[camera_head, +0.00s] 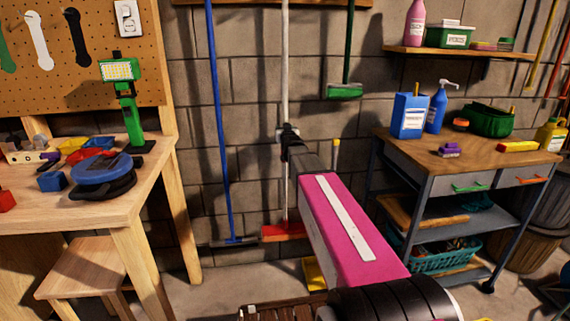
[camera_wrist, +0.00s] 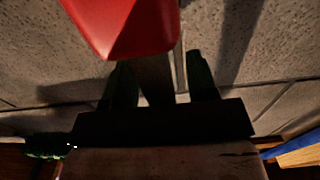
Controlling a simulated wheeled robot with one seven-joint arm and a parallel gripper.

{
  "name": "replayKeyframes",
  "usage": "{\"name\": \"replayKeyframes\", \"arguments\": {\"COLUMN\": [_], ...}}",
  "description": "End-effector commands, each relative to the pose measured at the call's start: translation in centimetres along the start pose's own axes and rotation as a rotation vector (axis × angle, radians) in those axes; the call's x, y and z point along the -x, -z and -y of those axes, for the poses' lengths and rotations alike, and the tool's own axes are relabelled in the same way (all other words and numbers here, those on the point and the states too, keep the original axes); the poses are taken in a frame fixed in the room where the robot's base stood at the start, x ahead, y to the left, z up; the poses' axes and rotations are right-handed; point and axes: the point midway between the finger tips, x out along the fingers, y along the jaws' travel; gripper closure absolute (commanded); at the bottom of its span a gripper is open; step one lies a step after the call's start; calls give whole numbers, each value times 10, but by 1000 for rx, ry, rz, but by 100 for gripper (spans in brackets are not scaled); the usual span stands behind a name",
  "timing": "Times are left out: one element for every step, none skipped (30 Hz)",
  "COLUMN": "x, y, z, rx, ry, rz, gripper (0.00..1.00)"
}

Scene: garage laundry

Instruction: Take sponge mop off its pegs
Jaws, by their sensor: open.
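The tool at my gripper, which I take for the sponge mop, has a white pole (camera_head: 285,62) and a red head (camera_head: 283,231) low against the block wall. Its red head also fills the top of the wrist view (camera_wrist: 120,25). My gripper (camera_head: 289,130) is at the pole's mid-height. In the wrist view, my gripper's (camera_wrist: 161,82) two dark fingers are apart, and a pale strip of pole (camera_wrist: 181,68) shows between them. I cannot tell whether either finger touches it. The pole's top end is out of view.
A blue-handled tool (camera_head: 218,120) hangs close on the left, and a green brush (camera_head: 344,91) on the right. A wooden rail (camera_head: 325,3) runs above. A workbench (camera_head: 90,205) stands left, a loaded cart (camera_head: 405,155) right. A yellow object (camera_head: 314,275) is near the floor.

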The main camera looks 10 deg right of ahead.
Motion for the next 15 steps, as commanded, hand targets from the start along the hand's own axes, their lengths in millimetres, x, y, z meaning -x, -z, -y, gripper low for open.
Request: {"name": "replayKeyframes", "arguments": {"x": [-2, -2, -2, -2, -2, -2, -2, -2, -2, -2, -2, -2, -2, -2, -2], "y": [0, 0, 0, 0, 0, 0, 0, 0, 0, 0, 0, 0, 0, 0, 0], "z": [0, 0, 0, 0, 0, 0, 0, 0, 0, 0, 0, 0, 0, 0, 0], "rx": [0, 0, 0, 0, 0, 0, 0, 0, 0, 0, 0, 0, 0, 0, 0], "ry": [0, 0, 0, 0, 0, 0, 0, 0, 0, 0, 0, 0, 0, 0, 0], "rz": [0, 0, 0, 0, 0, 0, 0, 0, 0, 0, 0, 0, 0, 0, 0], "gripper": [47, 47, 47, 47, 47, 47, 47, 47, 60, 70, 80, 93, 100, 100, 100]}}
